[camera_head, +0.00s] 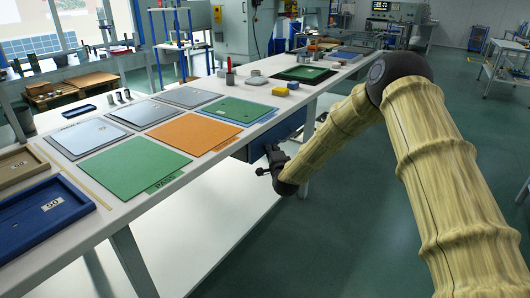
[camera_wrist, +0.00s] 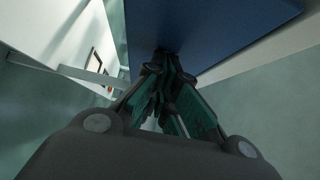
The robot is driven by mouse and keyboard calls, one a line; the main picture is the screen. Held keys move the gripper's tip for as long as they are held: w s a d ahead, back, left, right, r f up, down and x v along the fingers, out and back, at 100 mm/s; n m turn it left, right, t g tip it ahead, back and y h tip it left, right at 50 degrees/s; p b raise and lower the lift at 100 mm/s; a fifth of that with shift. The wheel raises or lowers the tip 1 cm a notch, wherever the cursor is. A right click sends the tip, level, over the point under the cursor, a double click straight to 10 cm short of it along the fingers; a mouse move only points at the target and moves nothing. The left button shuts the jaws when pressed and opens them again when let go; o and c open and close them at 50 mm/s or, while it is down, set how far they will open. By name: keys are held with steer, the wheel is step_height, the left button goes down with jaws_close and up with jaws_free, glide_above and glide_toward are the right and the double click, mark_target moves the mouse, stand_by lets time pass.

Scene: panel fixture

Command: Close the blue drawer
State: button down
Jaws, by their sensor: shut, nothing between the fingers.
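The blue drawer (camera_head: 290,127) hangs under the white table's front edge, and part of it is hidden behind my gripper. Its blue face (camera_wrist: 215,28) fills the top of the wrist view. I cannot tell how far out it stands. My gripper (camera_head: 266,159) is below the table edge, in front of the drawer's lower part. In the wrist view, the fingers (camera_wrist: 166,62) are closed together with nothing between them. Their tips are right at the blue face's lower edge, touching or very close; I cannot tell which.
The white table (camera_head: 113,205) carries green, orange and grey panels, trays and small blocks. A lower white shelf (camera_head: 200,225) runs beneath it, with table legs nearby. Open green floor (camera_head: 325,240) lies to the right. My arm spans the right side.

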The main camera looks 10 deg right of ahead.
steer(key=shift+w+a+r, duration=0.1)
steer(key=shift+a+r, duration=0.1)
stand_by(0.3)
